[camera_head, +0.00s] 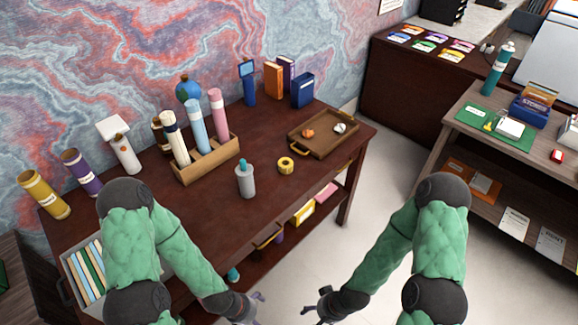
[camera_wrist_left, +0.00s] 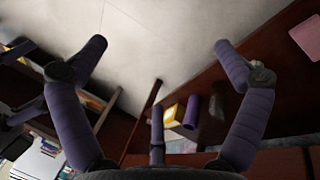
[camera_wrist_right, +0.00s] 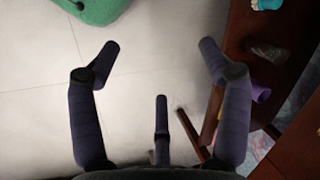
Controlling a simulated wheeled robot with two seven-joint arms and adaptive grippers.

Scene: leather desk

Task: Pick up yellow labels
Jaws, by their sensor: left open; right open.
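The leather desk (camera_head: 215,215) carries a wooden tray (camera_head: 322,148), a yellow tape roll (camera_head: 286,166), a grey bottle (camera_head: 245,181) and a wooden holder (camera_head: 207,170) with tubes. A shelf unit (camera_head: 450,125) stands at right. The floor (camera_head: 350,250) between is clear.

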